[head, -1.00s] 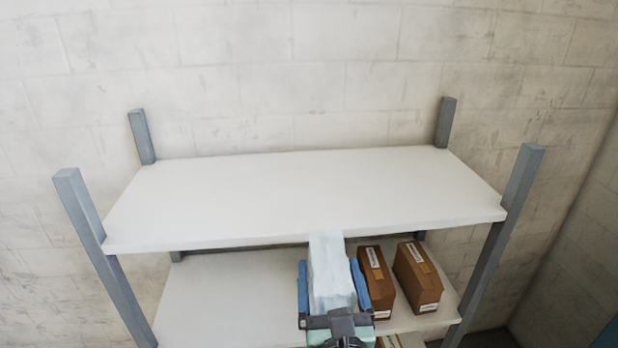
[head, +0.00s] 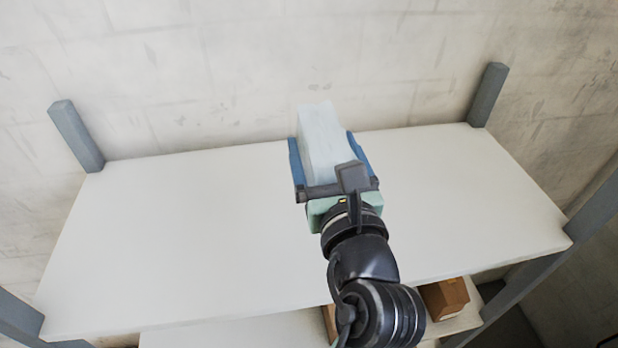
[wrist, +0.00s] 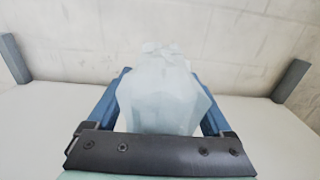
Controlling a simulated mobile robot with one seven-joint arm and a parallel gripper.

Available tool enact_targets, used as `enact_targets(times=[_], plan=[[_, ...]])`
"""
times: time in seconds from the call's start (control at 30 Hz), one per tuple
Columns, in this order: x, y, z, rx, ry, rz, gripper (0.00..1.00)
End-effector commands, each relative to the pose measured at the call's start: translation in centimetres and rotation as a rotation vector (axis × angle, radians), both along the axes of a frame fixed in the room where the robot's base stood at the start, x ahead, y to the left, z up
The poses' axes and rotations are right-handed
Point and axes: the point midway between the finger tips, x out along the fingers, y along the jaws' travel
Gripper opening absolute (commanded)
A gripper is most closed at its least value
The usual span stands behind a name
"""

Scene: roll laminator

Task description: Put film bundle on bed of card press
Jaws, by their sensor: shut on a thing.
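The film bundle (head: 324,140) is a pale, whitish-blue translucent block. My gripper (head: 322,155) is shut on it, with one blue finger along each side. In the head view they show in front of the back part of the white upper shelf; I cannot tell how high above it they are. In the wrist view the bundle (wrist: 162,95) fills the middle between the blue fingers (wrist: 160,105). No card press shows in either view.
The white upper shelf (head: 180,235) is bare around my arm. Grey posts stand at its corners, including the back left (head: 76,135) and back right (head: 487,95). Brown boxes (head: 445,298) sit on the lower shelf (head: 240,330). A pale block wall (head: 220,70) is behind.

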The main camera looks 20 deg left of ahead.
Motion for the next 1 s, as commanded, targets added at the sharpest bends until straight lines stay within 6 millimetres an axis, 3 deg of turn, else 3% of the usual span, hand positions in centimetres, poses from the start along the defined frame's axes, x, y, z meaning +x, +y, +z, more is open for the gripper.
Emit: enact_targets(times=[0.1, 0.3, 0.7, 1.0], plan=[[0.0, 0.0, -0.9, 0.000, 0.002, 0.001, 0.29], [-0.1, 0.1, -4.7, -0.002, 0.006, 0.002, 0.29], [-0.1, 0.0, -9.5, -0.001, 0.003, 0.002, 0.29], [-0.1, 0.0, -10.0, 0.001, -0.001, -0.001, 0.29]])
